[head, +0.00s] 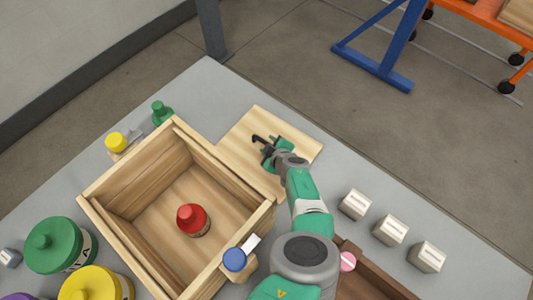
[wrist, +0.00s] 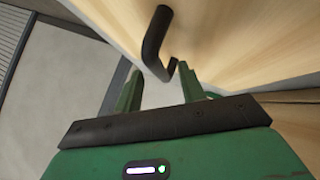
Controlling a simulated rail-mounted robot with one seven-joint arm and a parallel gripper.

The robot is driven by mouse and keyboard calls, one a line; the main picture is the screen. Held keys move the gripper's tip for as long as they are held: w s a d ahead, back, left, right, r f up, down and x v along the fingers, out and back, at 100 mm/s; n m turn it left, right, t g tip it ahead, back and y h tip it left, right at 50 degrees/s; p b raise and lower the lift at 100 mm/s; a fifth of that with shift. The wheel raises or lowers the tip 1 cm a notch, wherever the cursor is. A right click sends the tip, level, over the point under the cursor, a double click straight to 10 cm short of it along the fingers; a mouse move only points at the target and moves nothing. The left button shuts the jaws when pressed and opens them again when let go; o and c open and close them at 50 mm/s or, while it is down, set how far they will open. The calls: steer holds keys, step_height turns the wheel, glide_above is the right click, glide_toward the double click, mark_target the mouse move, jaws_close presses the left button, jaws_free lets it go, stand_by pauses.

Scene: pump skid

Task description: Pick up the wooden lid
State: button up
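The wooden lid (head: 239,140) is a flat pale board lying on the grey table beside the open wooden box. It fills the top of the wrist view (wrist: 245,40). Its black bent handle (head: 257,138) stands out of its face, and it also shows in the wrist view (wrist: 153,42). My gripper (head: 266,149) is over the lid, close by the handle. In the wrist view its two green fingers (wrist: 160,88) are apart with nothing held between them. The handle's lower end appears near the gap between the fingertips; whether it touches a finger I cannot tell.
The open wooden box (head: 105,213) holds a red-topped object (head: 193,219). Green (head: 60,244) and yellow (head: 95,284) canisters stand at left. Several pale blocks (head: 391,230) sit at right. A brown tray (head: 372,279) is at the bottom. The table beyond the lid is clear.

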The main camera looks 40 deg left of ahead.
steer(key=shift+w+a+f, duration=0.1)
steer(key=shift+a+f, duration=0.3)
steer(key=shift+a, duration=0.15)
steer(key=shift+d, duration=0.1)
steer(key=shift+r, duration=0.1)
steer(key=shift+c, duration=0.2)
jaws_close()
stand_by(0.6)
